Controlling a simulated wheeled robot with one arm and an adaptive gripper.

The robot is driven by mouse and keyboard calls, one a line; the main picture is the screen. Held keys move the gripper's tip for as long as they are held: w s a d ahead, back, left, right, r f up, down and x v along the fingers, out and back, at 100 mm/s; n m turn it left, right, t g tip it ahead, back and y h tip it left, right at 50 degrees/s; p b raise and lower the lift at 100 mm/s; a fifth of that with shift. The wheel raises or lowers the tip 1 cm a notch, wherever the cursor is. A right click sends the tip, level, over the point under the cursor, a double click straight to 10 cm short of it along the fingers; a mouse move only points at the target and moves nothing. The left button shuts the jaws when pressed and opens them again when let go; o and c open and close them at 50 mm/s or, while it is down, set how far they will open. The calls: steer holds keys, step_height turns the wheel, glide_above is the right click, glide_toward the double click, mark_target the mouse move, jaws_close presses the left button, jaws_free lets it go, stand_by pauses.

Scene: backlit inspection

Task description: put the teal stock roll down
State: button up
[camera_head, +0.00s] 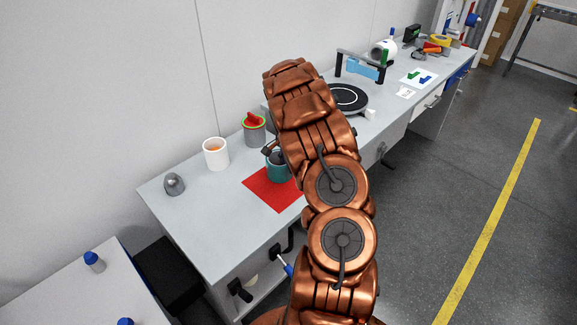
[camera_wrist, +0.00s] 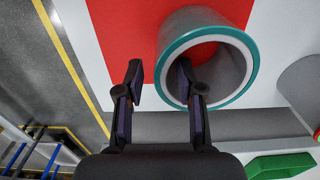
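The teal stock roll (camera_head: 280,171) is a hollow ring over the red mat (camera_head: 262,193), partly hidden by my arm in the head view. In the wrist view the roll (camera_wrist: 243,94) shows a teal rim, a grey inner wall and red mat (camera_wrist: 125,35) through its hole. It looks upright; I cannot tell whether its base touches the mat. My gripper (camera_wrist: 161,84) is open across the near wall of the roll. One finger is outside with a visible gap to the rim; the other is at the inner side of the opening.
A grey can (camera_head: 254,134) with a green rim and red contents stands behind the roll. A white cup (camera_head: 215,154) and a grey domed object (camera_head: 174,184) stand to the left. A black round plate (camera_head: 347,98) lies beyond my arm. The bench front-left is clear.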

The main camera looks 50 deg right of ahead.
step_height(320, 180, up, 10)
steer(key=shift+w+f+b, duration=0.1)
steer(key=shift+b, duration=1)
steer(key=s+a+r+n, duration=0.3)
steer(key=s+a+r, duration=0.1)
steer(key=a, duration=0.5)
steer(key=s+a+r+n+g, duration=0.1)
steer(key=s+a+r+n, duration=0.25)
steer(key=a, duration=0.45)
steer(key=s+a+r+n, duration=0.2)
steer(key=s+a+r, duration=0.2)
steer(key=a, duration=0.5)
steer(key=s+a+f+n, duration=0.1)
steer(key=s+a+n, duration=0.4)
steer(key=s, duration=0.5)
steer(key=s+a+f+n, duration=0.1)
steer(key=s+a+n, duration=0.3)
steer(key=s+a, duration=0.4)
steer(key=shift+s+a+f+n+g, duration=0.2)
steer(key=shift+s+a+n+g, duration=0.2)
steer(key=shift+s, duration=0.45)
